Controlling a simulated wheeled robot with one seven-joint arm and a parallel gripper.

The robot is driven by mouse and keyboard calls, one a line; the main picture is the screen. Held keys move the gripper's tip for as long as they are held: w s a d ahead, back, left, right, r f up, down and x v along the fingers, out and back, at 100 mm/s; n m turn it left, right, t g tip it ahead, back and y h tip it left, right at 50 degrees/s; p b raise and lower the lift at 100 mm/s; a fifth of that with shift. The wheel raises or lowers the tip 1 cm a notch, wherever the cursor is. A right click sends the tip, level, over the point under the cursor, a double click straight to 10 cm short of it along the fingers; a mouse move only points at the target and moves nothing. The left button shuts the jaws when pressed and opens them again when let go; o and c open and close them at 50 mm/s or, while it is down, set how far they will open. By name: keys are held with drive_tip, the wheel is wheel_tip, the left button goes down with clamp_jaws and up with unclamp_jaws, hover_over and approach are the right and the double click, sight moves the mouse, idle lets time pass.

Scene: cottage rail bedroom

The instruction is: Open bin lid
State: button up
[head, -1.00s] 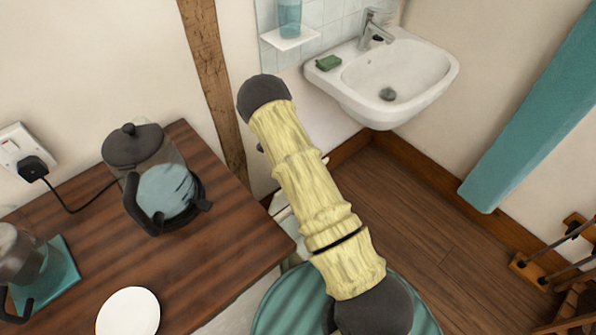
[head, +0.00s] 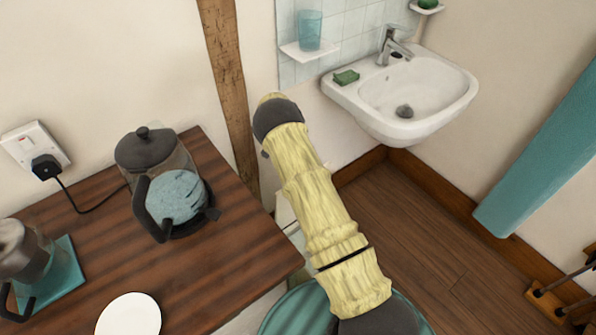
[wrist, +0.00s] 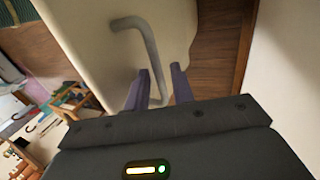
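A pale box-like body (wrist: 95,40) fills the upper left of the wrist view and may be the bin. A grey bent bar (wrist: 150,45) stands on it. In the head view, only a pale piece (head: 284,212) shows between the table and the wall, mostly hidden by my arm. I cannot make out a lid edge. The head view hides the gripper behind my arm.
A dark wooden table (head: 225,260) with a glass kettle (head: 165,180) and a white disc (head: 130,315) is at left. A white sink (head: 410,100) hangs at the back. A round teal surface (head: 290,312) lies at the bottom.

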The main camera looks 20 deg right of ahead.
drive_tip(key=shift+o, duration=0.3)
drive_tip(key=shift+w+r, duration=0.2)
drive_tip(key=shift+r, duration=0.1)
drive_tip(key=v, duration=1.7)
drive_tip(key=shift+d+p, duration=0.25)
drive_tip(key=shift+p, duration=0.1)
drive_tip(key=shift+s+a+r, duration=0.15)
